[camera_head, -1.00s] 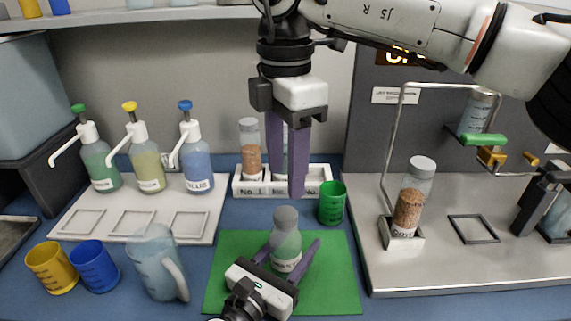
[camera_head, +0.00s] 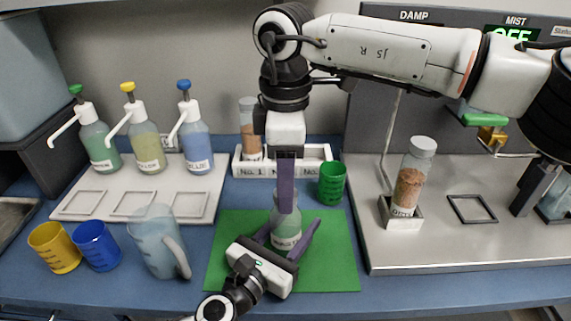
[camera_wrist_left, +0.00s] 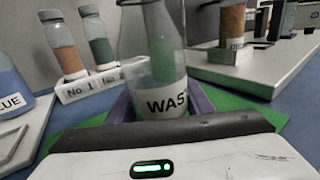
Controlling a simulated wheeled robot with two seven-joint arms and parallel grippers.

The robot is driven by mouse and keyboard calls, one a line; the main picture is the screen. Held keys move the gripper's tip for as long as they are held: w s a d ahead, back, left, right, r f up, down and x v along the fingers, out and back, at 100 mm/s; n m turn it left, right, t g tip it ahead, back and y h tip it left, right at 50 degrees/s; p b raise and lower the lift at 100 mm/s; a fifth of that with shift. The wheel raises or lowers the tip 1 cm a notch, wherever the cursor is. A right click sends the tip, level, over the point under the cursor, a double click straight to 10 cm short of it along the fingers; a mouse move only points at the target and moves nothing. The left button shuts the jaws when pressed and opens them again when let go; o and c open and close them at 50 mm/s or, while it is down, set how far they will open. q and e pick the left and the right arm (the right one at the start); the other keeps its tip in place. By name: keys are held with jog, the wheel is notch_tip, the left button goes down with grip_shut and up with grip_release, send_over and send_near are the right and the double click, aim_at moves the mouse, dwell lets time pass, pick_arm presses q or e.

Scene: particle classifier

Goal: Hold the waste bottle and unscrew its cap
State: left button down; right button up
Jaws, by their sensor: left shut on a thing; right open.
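The waste bottle (camera_head: 285,235), clear with a white label, stands upright on the green mat (camera_head: 335,265). My left gripper (camera_head: 287,238) is shut around its body, one purple finger on each side. The label, reading "WAS", shows in the left wrist view (camera_wrist_left: 164,100), where the bottle's top is cut off. My right gripper (camera_head: 287,206) points straight down over the bottle's top. Its fingers line up one behind the other from the head and are open. They hide the cap, so whether they touch it cannot be told.
A green cup (camera_head: 331,184) stands close behind on the right. A white rack (camera_head: 242,172) holding bottles is behind. A clear jug (camera_head: 157,245) and yellow (camera_head: 54,250) and blue (camera_head: 97,247) cups stand left. A brown-filled bottle (camera_head: 409,185) stands on the grey machine at right.

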jog(key=shift+f, duration=0.25)
grip_shut()
dwell(0.3)
